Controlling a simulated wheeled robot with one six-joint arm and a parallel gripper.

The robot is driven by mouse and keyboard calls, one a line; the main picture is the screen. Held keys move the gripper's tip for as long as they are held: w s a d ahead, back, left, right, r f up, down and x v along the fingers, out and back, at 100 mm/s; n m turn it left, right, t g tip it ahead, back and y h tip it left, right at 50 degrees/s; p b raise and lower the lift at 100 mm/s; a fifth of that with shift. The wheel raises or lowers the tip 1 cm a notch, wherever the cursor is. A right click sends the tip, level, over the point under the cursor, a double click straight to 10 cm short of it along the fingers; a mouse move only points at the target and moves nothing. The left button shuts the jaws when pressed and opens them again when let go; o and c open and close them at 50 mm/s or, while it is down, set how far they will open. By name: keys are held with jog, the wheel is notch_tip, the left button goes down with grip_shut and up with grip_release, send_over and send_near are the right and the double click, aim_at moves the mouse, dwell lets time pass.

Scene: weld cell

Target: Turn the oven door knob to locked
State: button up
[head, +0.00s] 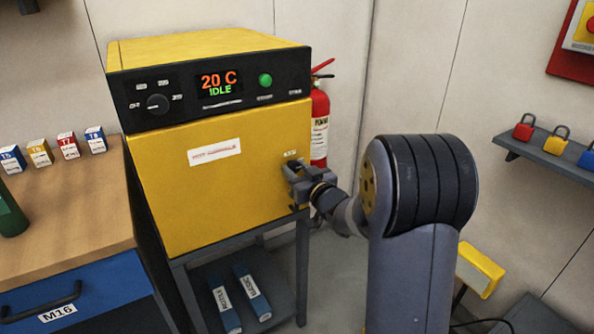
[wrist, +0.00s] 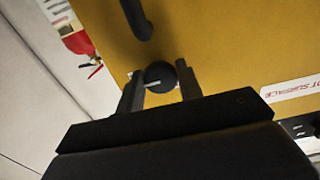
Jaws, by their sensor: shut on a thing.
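The yellow oven has a yellow door (head: 215,195) with a white label strip, and the door is closed. The door knob (wrist: 162,76) is round and black with a white pointer line, which points left in the wrist view. My gripper (wrist: 161,80) is shut on the knob, with one finger on each side of it. In the head view my gripper (head: 295,172) is at the door's upper right and hides the knob. A small label above the knob is too small to read.
A black bar handle (wrist: 138,20) is close to the knob. A red fire extinguisher (head: 319,125) stands right behind the oven. The control panel (head: 215,88) reads 20 C IDLE. A wooden bench (head: 75,205) is at left, and a padlock shelf (head: 550,153) at right.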

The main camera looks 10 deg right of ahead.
jog(key=shift+c, duration=1)
jog(key=shift+b, duration=0.35)
jog(key=n+b, duration=0.3)
jog(key=shift+f, duration=0.2)
jog(key=n+b, duration=0.5)
jog(key=shift+d, duration=0.1)
jog(key=n+b, duration=0.3)
jog(key=n, duration=0.1)
jog(key=shift+r+n, duration=0.1)
jog(key=shift+n, duration=0.3)
jog(key=shift+r+n+b, duration=0.15)
jog(key=shift+n+b, duration=1.6)
jog(key=shift+n, duration=0.85)
